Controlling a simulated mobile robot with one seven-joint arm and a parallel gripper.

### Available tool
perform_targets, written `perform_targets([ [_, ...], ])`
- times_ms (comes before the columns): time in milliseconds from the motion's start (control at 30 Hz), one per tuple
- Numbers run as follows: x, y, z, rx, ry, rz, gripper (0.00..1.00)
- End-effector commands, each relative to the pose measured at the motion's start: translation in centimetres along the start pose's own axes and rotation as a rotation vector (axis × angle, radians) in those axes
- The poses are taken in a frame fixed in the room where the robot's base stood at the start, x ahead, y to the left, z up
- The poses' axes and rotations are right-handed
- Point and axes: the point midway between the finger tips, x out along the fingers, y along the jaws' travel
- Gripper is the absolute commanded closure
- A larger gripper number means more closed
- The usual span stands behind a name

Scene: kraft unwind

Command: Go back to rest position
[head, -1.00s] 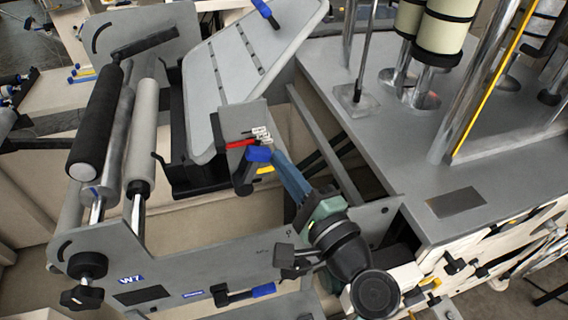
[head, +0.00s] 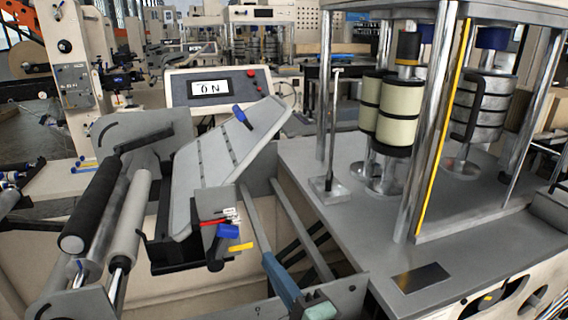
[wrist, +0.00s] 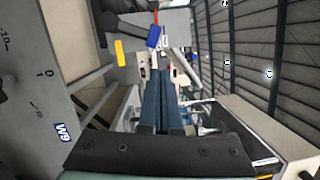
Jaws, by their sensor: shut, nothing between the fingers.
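My gripper (head: 267,257) is at the bottom middle of the head view, with blue fingers and part of its green body in the frame. In the wrist view its two fingers (wrist: 161,80) lie side by side, shut and empty. In the head view it is below and right of the blue handle (head: 228,231), apart from it in the picture. The red handle (head: 213,222) and yellow handle (head: 240,247) sit beside the blue one. Most of my arm is outside the head view.
The tilted grey plate (head: 215,160) and the rollers (head: 100,205) stand to the left. The grey table (head: 330,230) with posts and cream rolls (head: 398,130) is on the right. Grey rails (head: 300,230) run close to my gripper.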

Motion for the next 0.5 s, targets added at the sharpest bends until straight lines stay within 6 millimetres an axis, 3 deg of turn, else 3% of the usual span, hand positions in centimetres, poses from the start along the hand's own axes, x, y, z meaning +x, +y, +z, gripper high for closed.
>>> perform_targets([
  [133,1.7,-8.4,1.6,-0.453,0.082,-0.05,1.0],
  [267,1.6,-18.0,3.7,-0.931,0.239,-0.125,1.0],
  [400,-1.0,-27.8,6.8,-1.36,0.474,-0.21,1.0],
  [500,-3.7,-33.2,9.0,-1.58,0.653,-0.253,1.0],
])
